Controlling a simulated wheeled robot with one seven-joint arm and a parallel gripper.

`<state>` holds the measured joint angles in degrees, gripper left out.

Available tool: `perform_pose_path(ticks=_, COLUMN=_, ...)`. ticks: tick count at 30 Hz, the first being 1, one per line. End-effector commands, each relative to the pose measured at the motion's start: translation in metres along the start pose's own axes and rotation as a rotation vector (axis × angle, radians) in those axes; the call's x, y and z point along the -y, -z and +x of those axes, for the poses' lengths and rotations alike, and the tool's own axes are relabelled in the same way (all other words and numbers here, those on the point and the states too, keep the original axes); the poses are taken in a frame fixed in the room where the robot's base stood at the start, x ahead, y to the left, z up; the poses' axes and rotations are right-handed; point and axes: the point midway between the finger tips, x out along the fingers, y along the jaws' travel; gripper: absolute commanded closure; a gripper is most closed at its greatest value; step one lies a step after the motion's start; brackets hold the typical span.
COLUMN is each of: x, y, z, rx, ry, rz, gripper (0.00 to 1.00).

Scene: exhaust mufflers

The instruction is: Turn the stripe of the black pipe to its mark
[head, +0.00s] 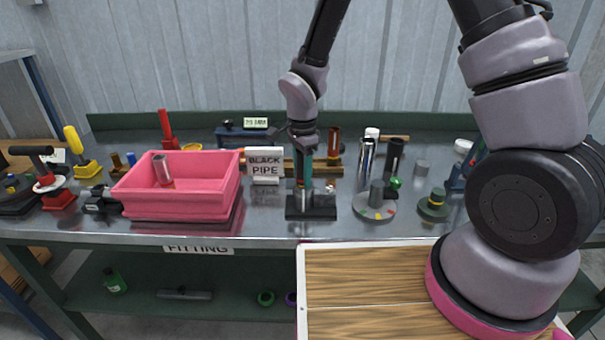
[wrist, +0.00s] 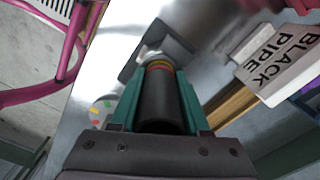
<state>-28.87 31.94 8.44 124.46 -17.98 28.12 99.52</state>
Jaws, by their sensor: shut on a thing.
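The black pipe (wrist: 158,105) is between the teal fingers of my gripper (wrist: 157,86) in the wrist view. Beyond the bands is a pale metal piece on a dark stand (wrist: 172,40). In the head view my gripper (head: 304,172) points down over this black stand (head: 298,211), in front of the table's middle. My fingers are shut on the pipe and hide most of it there. I cannot tell how deep the pipe sits in the stand, nor make out its stripe or the mark clearly.
A BLACK PIPE sign (head: 264,164) stands close left of my gripper. A pink crate (head: 180,208) is further left. A grey round plate with coloured spots (head: 374,211), a chrome tube (head: 366,158) and a black tube (head: 394,158) stand to the right.

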Motion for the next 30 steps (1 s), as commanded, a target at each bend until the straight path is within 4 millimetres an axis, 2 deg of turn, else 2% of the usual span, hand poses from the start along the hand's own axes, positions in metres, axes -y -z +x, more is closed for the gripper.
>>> perform_pose_path(ticks=30, x=0.0035, y=0.0009, z=-0.0006, rx=0.000, ry=0.003, rz=1.151, gripper=1.00)
